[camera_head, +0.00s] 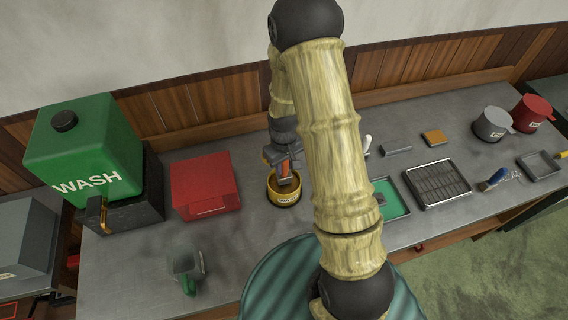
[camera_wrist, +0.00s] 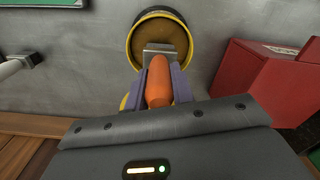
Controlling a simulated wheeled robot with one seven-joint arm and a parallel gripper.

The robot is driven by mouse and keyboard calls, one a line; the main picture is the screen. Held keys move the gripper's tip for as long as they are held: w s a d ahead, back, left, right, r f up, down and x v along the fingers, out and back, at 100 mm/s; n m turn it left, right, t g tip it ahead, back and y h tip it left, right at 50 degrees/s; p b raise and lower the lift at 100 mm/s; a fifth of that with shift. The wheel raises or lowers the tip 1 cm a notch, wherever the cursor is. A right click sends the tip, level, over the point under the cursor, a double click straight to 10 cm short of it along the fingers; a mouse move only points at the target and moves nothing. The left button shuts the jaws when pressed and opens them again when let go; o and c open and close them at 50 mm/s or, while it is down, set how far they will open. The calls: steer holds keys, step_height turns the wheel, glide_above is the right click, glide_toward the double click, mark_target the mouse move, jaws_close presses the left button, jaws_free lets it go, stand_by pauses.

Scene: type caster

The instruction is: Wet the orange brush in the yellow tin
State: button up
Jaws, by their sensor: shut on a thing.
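The yellow tin (camera_head: 284,196) stands on the grey bench between the red box and my arm. In the wrist view its open top and yellow rim (camera_wrist: 132,52) show, with brownish content inside. My gripper (camera_head: 284,163) is shut on the orange brush (camera_wrist: 159,82), gripping its orange handle. The brush's metal end (camera_wrist: 158,50) points down over the tin's opening and overlaps it in both views. I cannot tell whether the tip touches what is inside.
A red box (camera_head: 205,184) lies left of the tin, close by. Right of my arm are a green tray (camera_head: 392,199), a black slotted tray (camera_head: 437,184) and several small items.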

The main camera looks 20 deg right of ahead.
steer(key=shift+s+f+b, duration=0.1)
steer(key=shift+f+b, duration=0.2)
steer(key=shift+f, duration=0.2)
stand_by(1.5)
steer(key=shift+r, duration=0.1)
steer(key=shift+r+p, duration=2.65)
steer(key=shift+r, duration=0.9)
steer(key=shift+d+f, duration=0.1)
